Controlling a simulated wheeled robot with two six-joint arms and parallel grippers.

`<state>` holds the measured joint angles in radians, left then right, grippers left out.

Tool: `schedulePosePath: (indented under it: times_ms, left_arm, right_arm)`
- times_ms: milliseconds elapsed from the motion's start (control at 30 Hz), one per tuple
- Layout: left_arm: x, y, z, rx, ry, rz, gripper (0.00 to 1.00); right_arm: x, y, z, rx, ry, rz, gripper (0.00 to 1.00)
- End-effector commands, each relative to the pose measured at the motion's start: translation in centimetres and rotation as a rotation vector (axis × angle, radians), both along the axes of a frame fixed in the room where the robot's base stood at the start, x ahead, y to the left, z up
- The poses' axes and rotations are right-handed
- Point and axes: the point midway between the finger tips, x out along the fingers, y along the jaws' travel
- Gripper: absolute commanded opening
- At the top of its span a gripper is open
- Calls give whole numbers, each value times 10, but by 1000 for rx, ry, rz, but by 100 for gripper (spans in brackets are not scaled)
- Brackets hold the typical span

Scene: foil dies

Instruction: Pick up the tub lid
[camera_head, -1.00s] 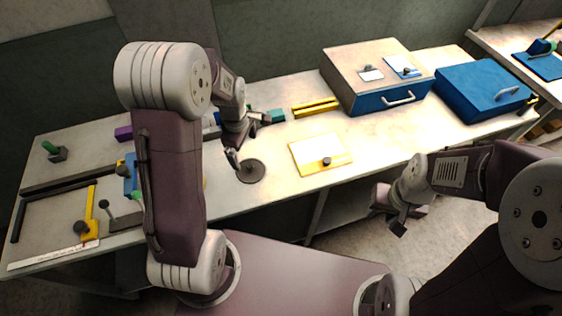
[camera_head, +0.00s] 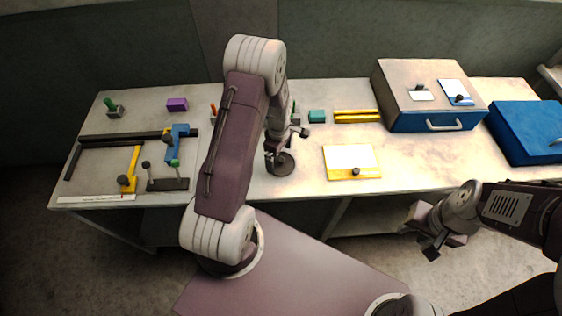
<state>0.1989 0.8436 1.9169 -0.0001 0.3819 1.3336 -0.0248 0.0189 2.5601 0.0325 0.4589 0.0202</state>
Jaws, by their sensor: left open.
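A round dark grey disc, which looks like the tub lid (camera_head: 284,168), lies flat on the pale bench near its front edge. My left gripper (camera_head: 273,162) points down at the lid's left side, open. Its fingers overlap the lid in the picture, and I cannot tell whether they touch it. The gripper hides part of the lid. My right gripper (camera_head: 432,248) hangs in front of the bench at the lower right, away from the lid; its jaws are too small to read.
A white and yellow board (camera_head: 350,158) lies right of the lid. Behind are yellow bars (camera_head: 357,116), a teal block (camera_head: 317,116) and a drawer box (camera_head: 432,98). A blue case (camera_head: 525,130) stands far right. Clamps and a black square (camera_head: 110,141) lie left.

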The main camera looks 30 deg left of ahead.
Motion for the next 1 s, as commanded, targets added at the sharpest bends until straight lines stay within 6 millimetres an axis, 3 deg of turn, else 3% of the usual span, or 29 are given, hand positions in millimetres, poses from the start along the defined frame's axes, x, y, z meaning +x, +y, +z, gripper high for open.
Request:
schedulePosePath:
  times_ms: [133, 400, 567, 833, 1000]
  left_arm:
    - [0, -1, -21, -1, 2, 0, 100]
    - [1, 0, -26, 0, -1, 0, 100]
    - [1, 0, -26, 0, -1, 0, 57]
    - [1, 0, -25, 0, -2, -1, 56]
    - [2, 0, -10, 1, -5, 0, 56]
  right_arm:
    - [0, 0, 6, 0, 0, 0, 37]
    - [0, 0, 5, 0, 0, 0, 37]
    - [0, 0, 5, 0, 0, 0, 37]
    - [0, 0, 5, 0, 0, 0, 37]
    - [0, 0, 1, 0, 0, 0, 37]
